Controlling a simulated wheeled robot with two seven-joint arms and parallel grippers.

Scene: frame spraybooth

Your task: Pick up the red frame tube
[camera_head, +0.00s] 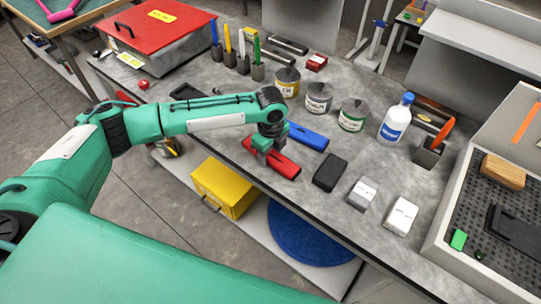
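The red frame tube (285,168) lies on the grey workbench (225,128), near its front edge. My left gripper (262,151) points down at the tube and hides part of its middle. The fingertips are at the tube, but I cannot tell whether they are closed on it. The tube appears to rest on the bench. My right gripper is not in view.
A blue tube (308,137) lies just behind the red one. A black block (330,172) and two pale boxes are to the right. Several cans and a white bottle (395,120) stand behind. A red-lidded box (158,30) is at the back left.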

